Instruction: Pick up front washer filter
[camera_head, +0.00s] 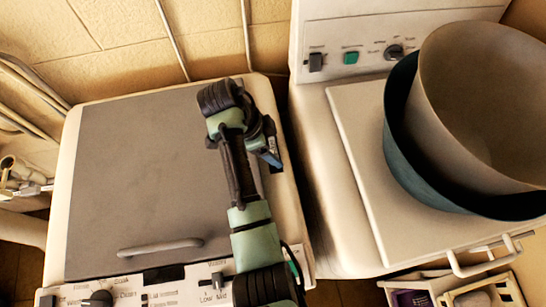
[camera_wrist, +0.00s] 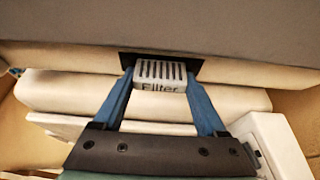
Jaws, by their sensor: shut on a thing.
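The filter (camera_wrist: 160,85), a small white block with dark slots and the word "Filter", shows in the wrist view. It sits at a dark opening (camera_wrist: 128,62) in the pale washer body, with its labelled part outside. How much of it is still inside the opening is unclear. My gripper (camera_wrist: 159,75) has its blue fingers on either side of the filter and is shut on it. In the head view my gripper (camera_head: 271,158) is at the right side of the left washer (camera_head: 130,170), which has a grey lid. The filter is hidden there.
A second white machine (camera_head: 345,200) stands to the right, across a narrow gap. A large pale tub (camera_head: 480,90) nested in a blue tub (camera_head: 405,160) sits on it. A crate (camera_head: 430,285) is at the lower right. Pipes run along the wall at the left.

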